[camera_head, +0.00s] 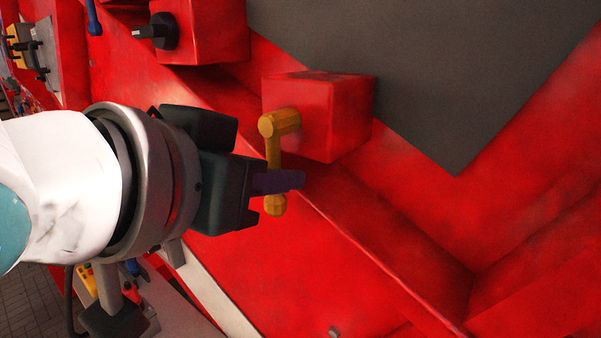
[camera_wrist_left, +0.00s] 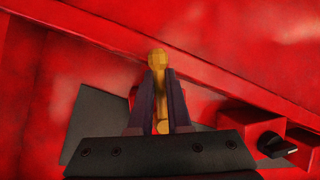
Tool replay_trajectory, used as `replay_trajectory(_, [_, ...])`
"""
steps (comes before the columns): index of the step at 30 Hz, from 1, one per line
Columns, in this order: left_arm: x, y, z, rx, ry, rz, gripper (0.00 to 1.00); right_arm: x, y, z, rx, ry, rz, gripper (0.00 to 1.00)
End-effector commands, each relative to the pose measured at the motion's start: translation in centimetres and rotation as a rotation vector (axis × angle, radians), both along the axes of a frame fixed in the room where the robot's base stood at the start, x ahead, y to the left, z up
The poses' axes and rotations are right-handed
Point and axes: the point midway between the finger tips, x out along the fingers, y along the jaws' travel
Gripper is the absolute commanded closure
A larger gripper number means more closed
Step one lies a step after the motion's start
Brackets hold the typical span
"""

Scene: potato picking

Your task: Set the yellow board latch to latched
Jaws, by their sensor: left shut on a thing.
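The yellow board latch (camera_head: 275,150) is a yellow lever on a red box (camera_head: 340,120). In the head view its pivot is at the top on the box's left face, and its arm hangs down to a rounded knob. My left gripper (camera_head: 278,184) comes in from the left and is shut on the lower part of the lever, just above the knob. In the left wrist view the latch (camera_wrist_left: 158,60) stands between the two dark fingers of my left gripper (camera_wrist_left: 160,85). The fingers hide part of the lever. My right gripper does not show.
Another red box with a black knob (camera_head: 163,31) is at the upper left; a black knob also shows in the left wrist view (camera_wrist_left: 273,145). A dark grey panel (camera_head: 430,70) lies behind the latch box. A red ledge (camera_head: 370,240) runs diagonally below the latch.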

Motion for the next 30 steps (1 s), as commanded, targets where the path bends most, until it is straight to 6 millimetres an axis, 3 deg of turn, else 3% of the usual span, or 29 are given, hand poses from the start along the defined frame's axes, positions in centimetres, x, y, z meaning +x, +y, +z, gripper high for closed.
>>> replay_trajectory(8, [0.1, 0.0, 0.0, 0.005, -0.003, 0.001, 1.0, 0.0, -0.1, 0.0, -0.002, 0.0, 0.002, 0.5])
replay_trajectory(18, [1.0, 1.3, 0.2, 0.283, -0.207, 0.001, 1.0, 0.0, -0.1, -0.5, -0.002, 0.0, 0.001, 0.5])
replay_trajectory(27, [1.1, 1.4, 0.3, 0.302, -0.22, 0.001, 1.0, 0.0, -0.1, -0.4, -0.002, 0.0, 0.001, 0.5])
replay_trajectory(28, [1.1, 1.4, 0.3, 0.302, -0.22, 0.001, 0.82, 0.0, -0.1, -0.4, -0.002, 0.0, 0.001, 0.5])
replay_trajectory(30, [1.1, 1.4, 0.3, 0.302, -0.22, 0.001, 0.74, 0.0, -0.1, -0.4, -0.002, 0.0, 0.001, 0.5])
